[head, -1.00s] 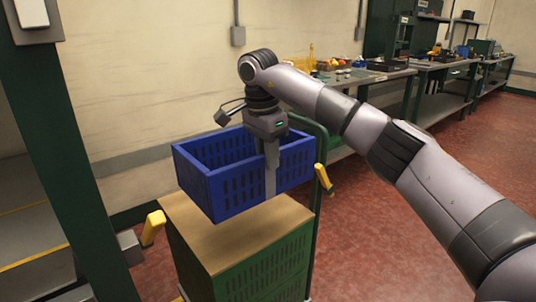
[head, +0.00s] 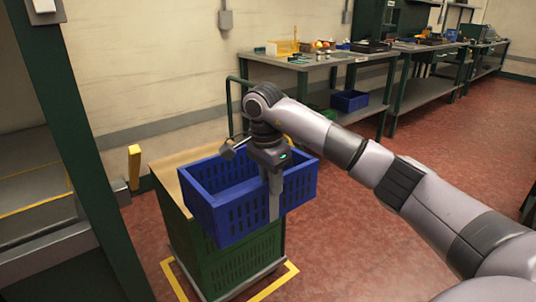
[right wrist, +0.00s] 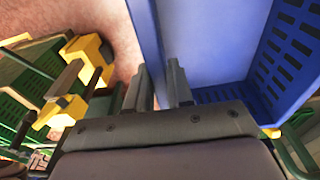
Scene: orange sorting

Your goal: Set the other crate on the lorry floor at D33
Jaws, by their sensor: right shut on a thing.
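A blue crate (head: 232,222) with slotted walls hangs upright and looks empty. My right gripper (head: 273,195) is shut on its near right wall. In the right wrist view the crate (right wrist: 205,45) fills the upper right, with its wall between the fingers of my right gripper (right wrist: 160,88). The crate is in front of and over the right part of a wooden-topped stack of green crates (head: 180,240); any gap between them is hard to tell. My left gripper is out of view. No D33 label is readable.
A dark green post (head: 95,150) stands at the left, with grey yellow-edged surfaces (head: 35,195) behind it. Workbenches (head: 330,62) line the back wall, with another blue crate (head: 349,101) on a lower shelf. Red floor (head: 345,215) is clear at the right.

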